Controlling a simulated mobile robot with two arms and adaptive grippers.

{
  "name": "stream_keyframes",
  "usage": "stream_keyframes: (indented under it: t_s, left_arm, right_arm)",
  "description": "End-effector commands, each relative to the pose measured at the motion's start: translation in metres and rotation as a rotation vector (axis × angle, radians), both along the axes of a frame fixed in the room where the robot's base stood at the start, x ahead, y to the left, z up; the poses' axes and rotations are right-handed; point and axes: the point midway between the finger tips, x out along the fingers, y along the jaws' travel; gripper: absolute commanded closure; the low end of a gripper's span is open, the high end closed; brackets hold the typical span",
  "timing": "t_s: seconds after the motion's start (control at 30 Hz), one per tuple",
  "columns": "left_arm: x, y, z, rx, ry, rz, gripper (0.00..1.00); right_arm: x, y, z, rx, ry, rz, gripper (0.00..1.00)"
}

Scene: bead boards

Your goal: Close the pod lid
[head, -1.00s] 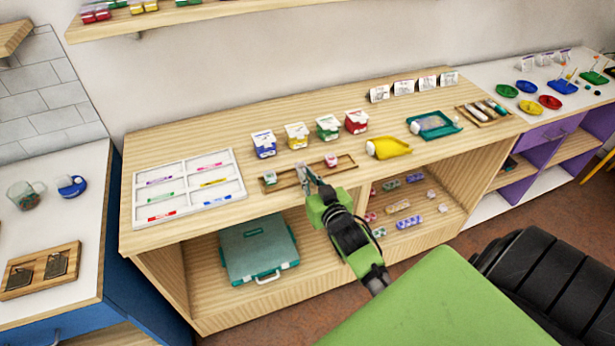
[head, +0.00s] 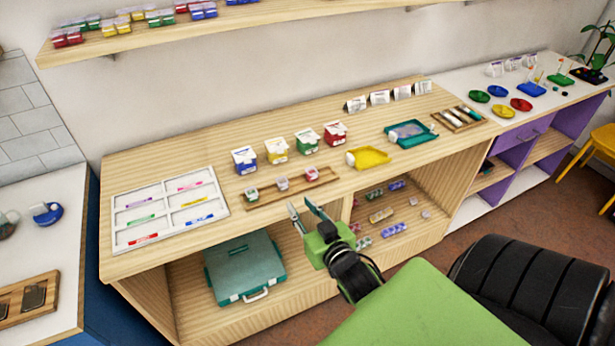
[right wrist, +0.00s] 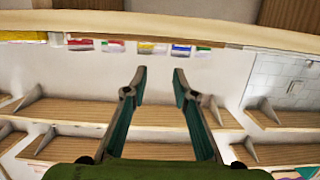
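Three small pods stand in a row on a narrow wooden tray (head: 262,203) near the bench's front edge. The left pod (head: 252,194) looks green and white, the middle pod (head: 283,183) pink and white, the right pod (head: 311,173) red and white. They are too small to tell whether each lid is open or shut. My right gripper (head: 300,203) is in front of the tray, apart from the pods, with its fingers spread and empty. The fingers (right wrist: 159,72) also show apart in the right wrist view, with nothing between them. My left gripper is not in view.
Behind the tray stand blue (head: 244,160), yellow (head: 276,150), green (head: 306,141) and red (head: 335,133) boxes. A white sorting tray (head: 124,236) lies left, a yellow scoop-like tray (head: 371,157) right. A teal case (head: 245,266) sits on the lower shelf.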

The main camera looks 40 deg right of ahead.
Motion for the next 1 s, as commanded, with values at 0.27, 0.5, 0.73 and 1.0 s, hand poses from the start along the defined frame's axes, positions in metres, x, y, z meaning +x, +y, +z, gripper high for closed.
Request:
stream_keyframes:
  t_s: [0.27, 0.5, 0.73, 1.0]
  left_arm:
    - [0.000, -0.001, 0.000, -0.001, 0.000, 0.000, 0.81]
    - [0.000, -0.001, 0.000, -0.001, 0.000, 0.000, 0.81]
    - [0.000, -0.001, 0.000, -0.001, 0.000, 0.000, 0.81]
    - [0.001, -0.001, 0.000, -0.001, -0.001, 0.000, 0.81]
  right_arm:
    - [-0.031, 0.007, 0.006, -0.001, 0.000, -0.001, 0.74]
    - [-0.033, 0.008, 0.007, 0.000, -0.001, -0.001, 0.74]
    - [-0.033, 0.008, 0.007, 0.000, -0.001, 0.000, 0.74]
    - [-0.032, 0.013, -0.017, 0.009, 0.040, 0.009, 0.74]
